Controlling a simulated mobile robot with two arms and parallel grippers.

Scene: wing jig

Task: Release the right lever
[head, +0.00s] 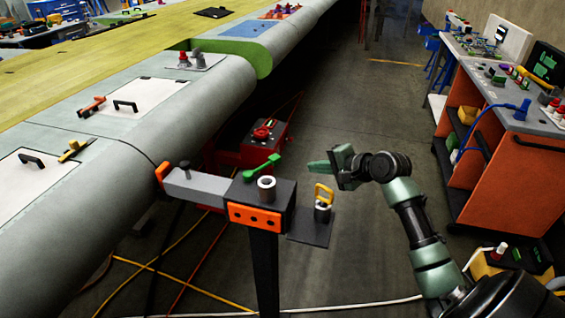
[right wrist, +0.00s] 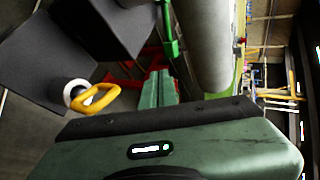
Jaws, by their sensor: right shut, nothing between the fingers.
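A jig post (head: 264,205) stands beside the wing's rounded edge, with a grey arm (head: 200,186) reaching to the wing. A green lever (head: 262,168) lies on top of the post, tilted up to the right; it also shows in the right wrist view (right wrist: 168,35). A pin with a yellow loop handle (head: 324,193) stands on the small side plate, also seen in the right wrist view (right wrist: 98,98). My right gripper (head: 314,165) is shut and empty, to the right of the green lever and apart from it, above the yellow loop. My left gripper is not in view.
The wing (head: 150,120) fills the left side, with white hatch panels and black handles. A red box (head: 262,140) stands on the floor behind the post. An orange cart (head: 500,160) with tools stands at right. Cables cross the floor; the aisle between is clear.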

